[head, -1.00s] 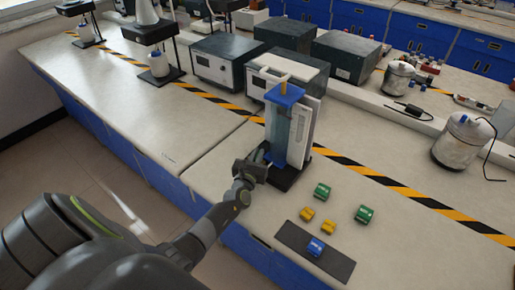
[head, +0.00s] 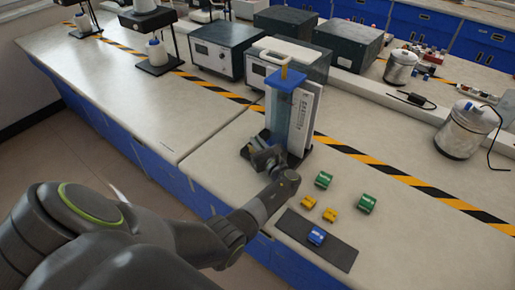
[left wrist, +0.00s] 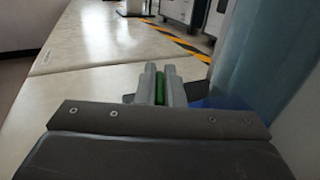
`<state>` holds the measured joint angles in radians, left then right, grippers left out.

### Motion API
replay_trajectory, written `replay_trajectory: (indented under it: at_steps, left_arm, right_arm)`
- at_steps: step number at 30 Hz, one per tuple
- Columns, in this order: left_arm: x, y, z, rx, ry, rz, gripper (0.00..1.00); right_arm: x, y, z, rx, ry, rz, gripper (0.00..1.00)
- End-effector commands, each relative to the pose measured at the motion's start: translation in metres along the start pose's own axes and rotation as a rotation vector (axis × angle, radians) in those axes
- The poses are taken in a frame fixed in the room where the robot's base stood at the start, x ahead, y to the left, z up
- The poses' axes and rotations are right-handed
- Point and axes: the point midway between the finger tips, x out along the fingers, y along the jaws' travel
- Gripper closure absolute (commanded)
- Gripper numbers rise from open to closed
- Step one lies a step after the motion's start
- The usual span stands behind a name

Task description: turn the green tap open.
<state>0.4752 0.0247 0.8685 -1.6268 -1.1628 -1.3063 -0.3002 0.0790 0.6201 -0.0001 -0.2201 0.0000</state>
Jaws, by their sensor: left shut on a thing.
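A tall clear bluish column (head: 280,118) with a blue top (head: 286,80) stands upright on a dark base on the bench. My left gripper (head: 262,150) is at the front of its lower part. In the left wrist view its two fingers (left wrist: 161,88) are closed around a narrow green piece (left wrist: 160,87), which looks like the tap's handle. The column (left wrist: 252,60) rises just to the right of the fingers there. The gripper hides the tap in the head view, so how far it is turned cannot be told. My right gripper is not in view.
Two green blocks (head: 366,203), two yellow blocks (head: 329,215) and a blue block (head: 317,237) lie right of my arm; the blue one is on a dark mat (head: 340,252). A white panel (head: 308,118) stands behind the column.

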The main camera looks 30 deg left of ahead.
Motion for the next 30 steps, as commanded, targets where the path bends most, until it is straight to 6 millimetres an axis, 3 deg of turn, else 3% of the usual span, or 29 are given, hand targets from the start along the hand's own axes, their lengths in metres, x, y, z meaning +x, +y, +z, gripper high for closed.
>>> replay_trajectory:
  at_steps: [1, 9, 27, 28, 30]
  left_arm:
    - [0.001, -0.003, 0.000, -0.007, -0.007, 0.027, 1.00]
    - [0.001, -0.002, 0.002, -0.004, -0.007, 0.144, 1.00]
    - [0.001, -0.002, 0.004, -0.004, -0.006, 0.182, 1.00]
    - [0.001, -0.002, 0.004, -0.004, -0.006, 0.182, 0.91]
    - [0.001, -0.001, 0.004, -0.003, -0.006, 0.182, 0.81]
  right_arm:
    - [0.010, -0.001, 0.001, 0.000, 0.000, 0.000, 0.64]
    - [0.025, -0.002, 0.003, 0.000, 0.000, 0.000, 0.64]
    - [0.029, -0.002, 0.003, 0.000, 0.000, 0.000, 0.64]
    - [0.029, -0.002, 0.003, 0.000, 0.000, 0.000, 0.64]
    - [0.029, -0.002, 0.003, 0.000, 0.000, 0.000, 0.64]
